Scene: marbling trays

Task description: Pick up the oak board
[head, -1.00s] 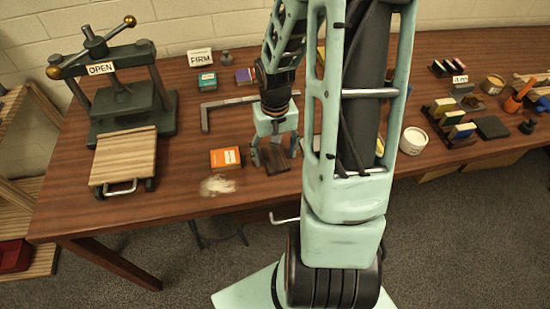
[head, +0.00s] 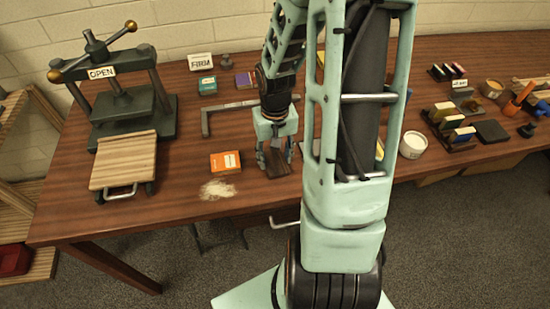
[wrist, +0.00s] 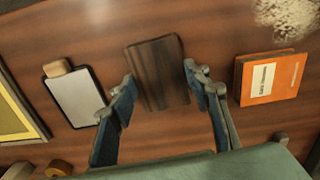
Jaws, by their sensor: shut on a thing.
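The oak board is a small, dark brown, grained rectangle (wrist: 157,88). In the head view the board (head: 281,167) is near the table's front edge, partly hidden by my fingers. My gripper (head: 276,162) points down over it. In the wrist view the fingers of my gripper (wrist: 160,76) are on the board's two long sides, shut on it. I cannot tell whether the board is clear of the table.
An orange box (wrist: 270,78) lies beside the board, with pale powder (wrist: 290,15) near it. On the other side is a grey plate with a wooden block (wrist: 75,93). A bar (head: 230,106) lies behind. A press (head: 124,105) stands at the left.

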